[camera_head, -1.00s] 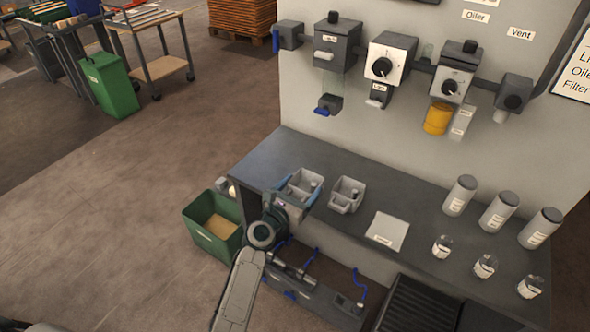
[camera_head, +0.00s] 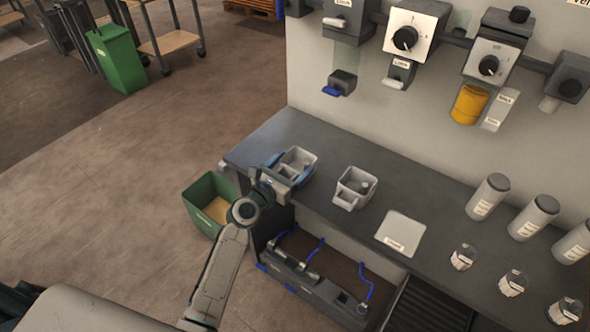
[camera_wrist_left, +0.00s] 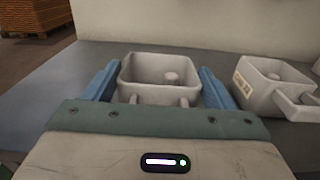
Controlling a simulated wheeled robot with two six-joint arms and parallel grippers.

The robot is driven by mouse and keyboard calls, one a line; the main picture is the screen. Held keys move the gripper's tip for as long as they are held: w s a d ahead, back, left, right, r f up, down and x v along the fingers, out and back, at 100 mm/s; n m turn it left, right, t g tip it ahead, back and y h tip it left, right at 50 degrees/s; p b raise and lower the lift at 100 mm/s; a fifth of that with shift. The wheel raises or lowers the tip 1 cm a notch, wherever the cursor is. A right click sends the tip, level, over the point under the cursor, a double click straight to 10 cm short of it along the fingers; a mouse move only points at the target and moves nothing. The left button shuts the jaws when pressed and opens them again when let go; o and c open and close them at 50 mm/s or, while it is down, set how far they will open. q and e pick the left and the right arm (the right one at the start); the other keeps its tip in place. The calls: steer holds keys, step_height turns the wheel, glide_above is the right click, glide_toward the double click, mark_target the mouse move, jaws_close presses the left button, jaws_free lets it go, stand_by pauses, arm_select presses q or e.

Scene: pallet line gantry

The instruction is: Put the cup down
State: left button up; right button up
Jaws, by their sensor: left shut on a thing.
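A light grey, square-walled cup (camera_head: 297,160) with a small post inside is at the left end of the dark bench (camera_head: 330,147). My left gripper (camera_head: 284,171) is shut on it, with a blue finger on each side. In the left wrist view the cup (camera_wrist_left: 160,72) sits between the blue fingers (camera_wrist_left: 158,85), upright, its handle side towards the gripper. I cannot tell whether its base touches the bench. My right gripper is not in view.
A second grey cup (camera_head: 354,188) with a handle stands to the right. Further right are a pale labelled plate (camera_head: 401,232), small jars (camera_head: 463,257) and grey-capped cylinders (camera_head: 488,196). A green bin (camera_head: 211,201) stands on the floor left of the bench.

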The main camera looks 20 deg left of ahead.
arm_select(q)
steer(key=shift+s+a+r, duration=0.1)
steer(key=shift+s, duration=0.05)
steer(key=shift+s+a+f, duration=0.1)
steer(key=shift+f, duration=0.1)
steer(key=o, duration=1.1)
steer(key=shift+r, duration=0.2)
steer(key=v, duration=1.2)
steer(key=shift+b, duration=0.4)
